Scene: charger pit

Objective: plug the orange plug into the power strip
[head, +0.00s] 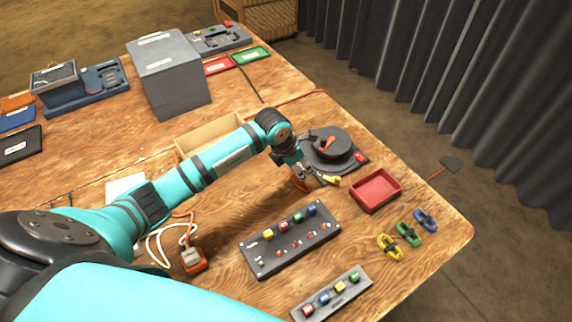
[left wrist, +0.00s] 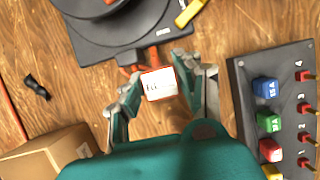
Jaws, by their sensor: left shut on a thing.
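My left gripper (head: 298,180) is shut on an orange piece with a white label, which looks like the orange plug (left wrist: 159,84). In the left wrist view it sits between the two fingers, close to the edge of a black base with a round reel (head: 330,146). In the head view the held piece is mostly hidden behind the fingers. Another orange block with a pale top (head: 193,261) lies at the lower left beside white and orange cords. I cannot tell for certain which thing is the power strip. My right gripper is not in view.
A dark panel of coloured blocks (head: 267,263) stands in front of the gripper, with a smaller rack (head: 319,304) nearer. A red tray (head: 375,203) and coloured clips (head: 408,235) lie to the right. An open cardboard box (head: 190,141) is behind my arm.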

